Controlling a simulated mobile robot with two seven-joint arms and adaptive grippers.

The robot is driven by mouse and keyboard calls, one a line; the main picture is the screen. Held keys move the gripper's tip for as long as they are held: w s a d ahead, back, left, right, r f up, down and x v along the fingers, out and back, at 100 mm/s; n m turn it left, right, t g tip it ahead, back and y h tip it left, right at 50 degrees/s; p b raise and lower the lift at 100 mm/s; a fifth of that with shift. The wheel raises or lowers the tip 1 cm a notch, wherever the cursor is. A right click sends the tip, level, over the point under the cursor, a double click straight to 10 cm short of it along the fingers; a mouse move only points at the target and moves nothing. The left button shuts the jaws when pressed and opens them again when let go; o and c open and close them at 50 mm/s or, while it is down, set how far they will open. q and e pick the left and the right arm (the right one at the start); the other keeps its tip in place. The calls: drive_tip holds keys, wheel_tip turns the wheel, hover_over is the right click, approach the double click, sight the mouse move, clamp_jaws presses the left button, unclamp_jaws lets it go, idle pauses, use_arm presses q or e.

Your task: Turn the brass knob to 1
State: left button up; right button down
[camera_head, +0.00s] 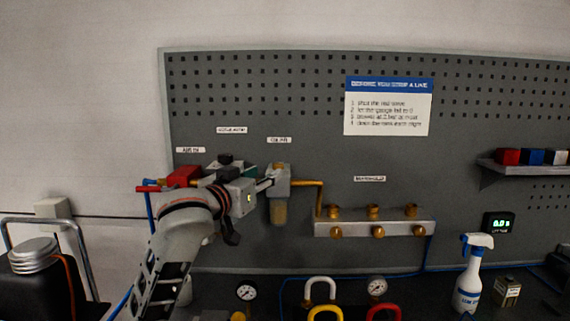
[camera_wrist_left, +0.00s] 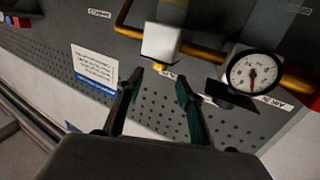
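A small brass-yellow knob (camera_wrist_left: 160,67) shows in the left wrist view on the edge of a pale block (camera_wrist_left: 161,42). Its setting is too small to read. The same block (camera_head: 279,176) hangs on the board in the head view, with an amber bowl below; the knob is not clear there. My left gripper (camera_head: 266,184) is close in front of this block. In the left wrist view its two dark fingers (camera_wrist_left: 160,80) are apart, with the knob seen between and just beyond the tips. I cannot tell whether they touch it. My right gripper is not in view.
A round gauge (camera_wrist_left: 252,73) sits beside the block on the brass pipe. A manifold (camera_head: 372,229) with several brass fittings is to the right. Padlocks, two gauges and a spray bottle (camera_head: 470,275) stand below. A red part (camera_head: 183,176) is left of my gripper.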

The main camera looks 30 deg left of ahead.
sight(276, 167)
use_arm(q)
drive_tip(key=shift+w+a, duration=0.15)
drive_tip(key=shift+w, duration=1.05)
drive_tip(key=shift+w+a, duration=0.2)
drive_tip(key=shift+w, duration=1.05)
drive_tip(key=shift+w+a, duration=0.15)
drive_tip(key=shift+w, duration=1.05)
clamp_jaws()
